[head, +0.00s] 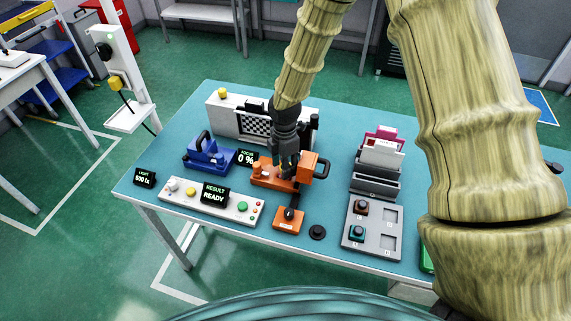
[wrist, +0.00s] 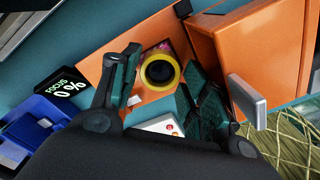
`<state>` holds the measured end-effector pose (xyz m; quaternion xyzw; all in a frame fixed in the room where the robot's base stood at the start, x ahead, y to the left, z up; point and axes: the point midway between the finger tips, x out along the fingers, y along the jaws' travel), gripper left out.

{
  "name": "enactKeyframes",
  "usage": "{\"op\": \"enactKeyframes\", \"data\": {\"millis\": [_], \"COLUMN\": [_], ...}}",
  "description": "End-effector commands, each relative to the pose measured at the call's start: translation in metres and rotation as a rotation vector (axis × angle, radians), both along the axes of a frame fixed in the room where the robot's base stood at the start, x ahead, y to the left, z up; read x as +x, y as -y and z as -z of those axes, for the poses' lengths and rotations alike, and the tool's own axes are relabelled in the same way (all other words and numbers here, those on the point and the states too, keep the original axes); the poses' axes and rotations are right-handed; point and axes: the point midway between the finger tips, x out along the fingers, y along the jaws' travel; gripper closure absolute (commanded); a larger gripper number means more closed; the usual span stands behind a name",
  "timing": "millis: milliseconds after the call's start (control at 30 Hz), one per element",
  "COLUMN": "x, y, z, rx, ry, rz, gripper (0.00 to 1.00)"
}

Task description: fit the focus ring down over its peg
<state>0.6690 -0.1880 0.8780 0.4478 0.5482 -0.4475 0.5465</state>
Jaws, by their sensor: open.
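My gripper (head: 287,166) is open and points down over the orange fixture (head: 268,177) in the middle of the table. In the wrist view my gripper's two dark fingers stand apart, with a yellow ring (wrist: 160,88) showing between them. The ring surrounds a round black part and sits on the fixture's orange plate (wrist: 119,68). The ring looks like the focus ring; I cannot tell how far it is down on a peg. In the head view my gripper hides it. The small display (head: 246,158) reads FOCUS 0 %.
A blue device (head: 209,153) stands left of the fixture. A control panel (head: 228,205) reading RESULT READY lies in front. An orange joystick box (head: 288,219) and a black round knob (head: 317,232) stand at the front. A grey tray (head: 385,243) is to the right.

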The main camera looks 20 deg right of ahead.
Motion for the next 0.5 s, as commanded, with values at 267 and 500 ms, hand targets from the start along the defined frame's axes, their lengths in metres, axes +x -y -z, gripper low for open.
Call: {"op": "enactKeyframes", "data": {"millis": [267,500], "x": [0.0,0.001], "y": [0.0,0.001], "z": [-0.018,-0.05], "rx": [0.0,0.002], "ry": [0.002,0.003], "rz": [0.001,0.002], "gripper": [0.55,0.55]}}
